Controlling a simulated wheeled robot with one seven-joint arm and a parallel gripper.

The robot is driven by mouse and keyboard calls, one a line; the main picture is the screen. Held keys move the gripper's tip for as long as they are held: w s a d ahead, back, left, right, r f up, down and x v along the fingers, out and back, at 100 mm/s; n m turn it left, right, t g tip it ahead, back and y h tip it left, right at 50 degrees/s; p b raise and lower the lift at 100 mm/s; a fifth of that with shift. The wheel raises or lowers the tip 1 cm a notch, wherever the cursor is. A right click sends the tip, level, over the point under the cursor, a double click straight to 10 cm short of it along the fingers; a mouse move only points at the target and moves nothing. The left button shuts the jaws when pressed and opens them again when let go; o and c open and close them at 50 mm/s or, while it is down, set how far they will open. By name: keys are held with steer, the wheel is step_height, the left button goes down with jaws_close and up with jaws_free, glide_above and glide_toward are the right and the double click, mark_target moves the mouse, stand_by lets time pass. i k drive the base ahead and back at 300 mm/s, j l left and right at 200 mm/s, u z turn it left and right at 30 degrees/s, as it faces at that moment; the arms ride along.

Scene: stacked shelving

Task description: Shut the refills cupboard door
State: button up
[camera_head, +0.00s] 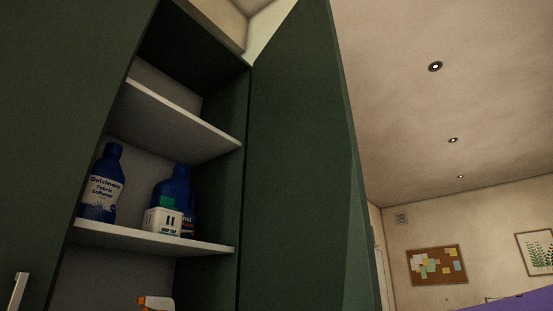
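A tall dark green cupboard stands at the left and centre of the head view, seen from below. Its right door (295,170) is swung open and shows as a tall green panel to the right of the shelves. Another green panel (60,110) covers the left side, with a metal handle (18,291) at the lower left. Inside, blue bottles, one labelled fabric softener (101,190), and a white box (162,221) stand on a pale shelf (140,238). My gripper is not in view.
An orange-and-white bottle top (156,303) shows at the bottom edge, below the shelf. A cork board (437,265) and a framed plant picture (538,250) hang on the far wall. A purple surface (510,303) shows at the lower right.

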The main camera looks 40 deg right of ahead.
mark_target(306, 243)
steer(key=k+l+u, duration=0.1)
steer(key=l+u, duration=0.35)
steer(key=k+l+u, duration=0.1)
steer(key=u, duration=0.35)
steer(key=k+l+u, duration=0.2)
steer(key=l+u, duration=0.25)
steer(key=k+l+u, duration=0.1)
steer(key=u, duration=0.35)
steer(key=k+l+u, duration=0.1)
steer(key=k+u, duration=0.35)
steer(key=k+l, duration=0.15)
steer(key=k, duration=0.45)
steer(key=k+l+z, duration=0.2)
steer(key=k+z, duration=0.3)
steer(key=k+l+z, duration=0.45)
steer(key=i+j+u, duration=0.2)
steer(key=i, duration=0.35)
steer(key=l, duration=0.05)
